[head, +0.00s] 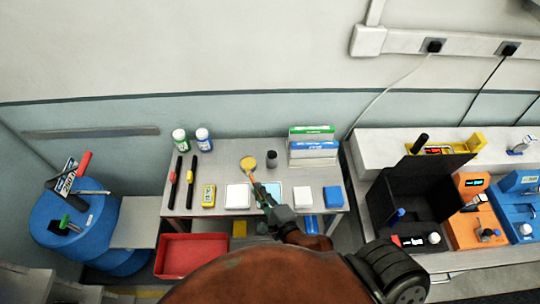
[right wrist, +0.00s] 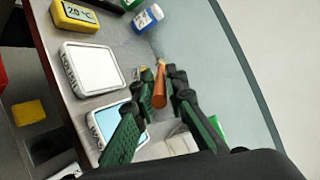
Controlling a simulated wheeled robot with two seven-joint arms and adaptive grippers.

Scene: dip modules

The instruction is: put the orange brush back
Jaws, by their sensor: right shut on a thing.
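The orange brush (head: 252,179) is at the tips of my right gripper (head: 259,188), above the back middle of the grey table (head: 225,158). In the right wrist view, the green-and-black fingers (right wrist: 163,76) are shut on the brush, whose orange handle (right wrist: 159,90) points toward the camera. Its far end is small and partly hidden by the fingers. A yellow round thing (head: 248,163) shows just beyond the brush in the head view. A dark cup (head: 271,159) stands to its right. I cannot tell whether the brush touches anything else. My left gripper is not in view.
Two capped bottles (head: 180,139) (head: 203,139) stand at the back left. A yellow meter (head: 208,195), white-topped device (head: 237,197) and blue-topped device (head: 273,189) line the front. A red bin (head: 190,256) sits below.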

